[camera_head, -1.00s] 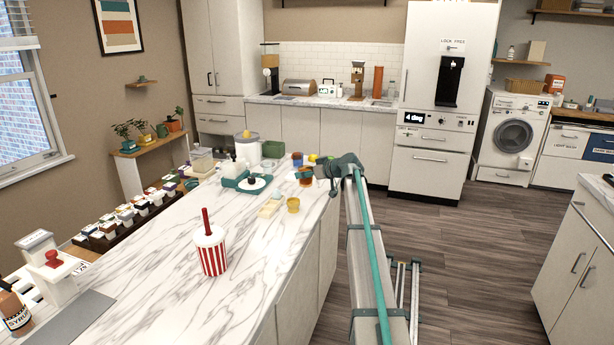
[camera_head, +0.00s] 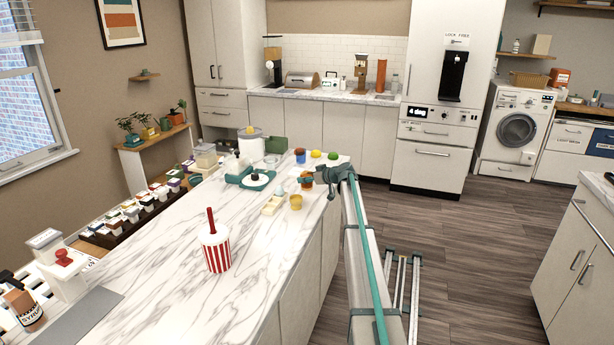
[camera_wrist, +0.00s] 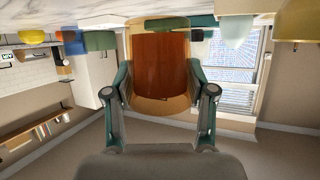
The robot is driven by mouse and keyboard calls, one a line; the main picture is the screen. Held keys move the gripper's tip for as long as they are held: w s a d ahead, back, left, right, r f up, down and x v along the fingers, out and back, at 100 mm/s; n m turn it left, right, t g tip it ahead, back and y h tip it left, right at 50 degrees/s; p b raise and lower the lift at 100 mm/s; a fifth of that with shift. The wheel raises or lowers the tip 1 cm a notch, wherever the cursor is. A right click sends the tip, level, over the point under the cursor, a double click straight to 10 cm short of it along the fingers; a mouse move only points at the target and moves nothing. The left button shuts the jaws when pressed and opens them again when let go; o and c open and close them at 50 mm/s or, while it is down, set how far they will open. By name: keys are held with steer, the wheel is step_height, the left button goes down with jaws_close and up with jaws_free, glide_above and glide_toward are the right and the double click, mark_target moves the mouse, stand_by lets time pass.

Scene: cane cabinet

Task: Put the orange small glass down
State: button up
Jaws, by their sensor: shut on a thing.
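The orange small glass (camera_head: 306,181) is at the far right edge of the marble island, beside the tip of my arm in the head view. In the wrist view the glass (camera_wrist: 158,68) fills the space between the two fingers, with a reddish-orange inside and a paler rim. My gripper (camera_head: 316,179) is shut on it from the right side; its fingers also show in the wrist view (camera_wrist: 160,88). The wrist picture is upside down, with the counter along the top. I cannot tell whether the glass touches the counter.
A yellow cup (camera_head: 295,202) stands just in front of the glass. A teal scale-like item (camera_head: 255,179) and several small coloured things are nearby on the marble island (camera_head: 150,245). A red-striped cup (camera_head: 215,249) stands nearer.

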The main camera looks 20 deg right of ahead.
mark_target(311, 184)
steer(key=shift+f, duration=1.4)
steer(key=shift+f, duration=0.2)
steer(key=o, duration=1.3)
steer(key=shift+o, duration=0.2)
steer(key=shift+r, duration=0.2)
steer(key=b+v, duration=0.3)
steer(key=v, duration=0.7)
steer(key=shift+s+d, duration=0.2)
steer(key=shift+s, duration=0.1)
steer(key=shift+s+d+r, duration=0.3)
steer(key=shift+s+r, duration=0.05)
steer(key=shift+s, duration=0.15)
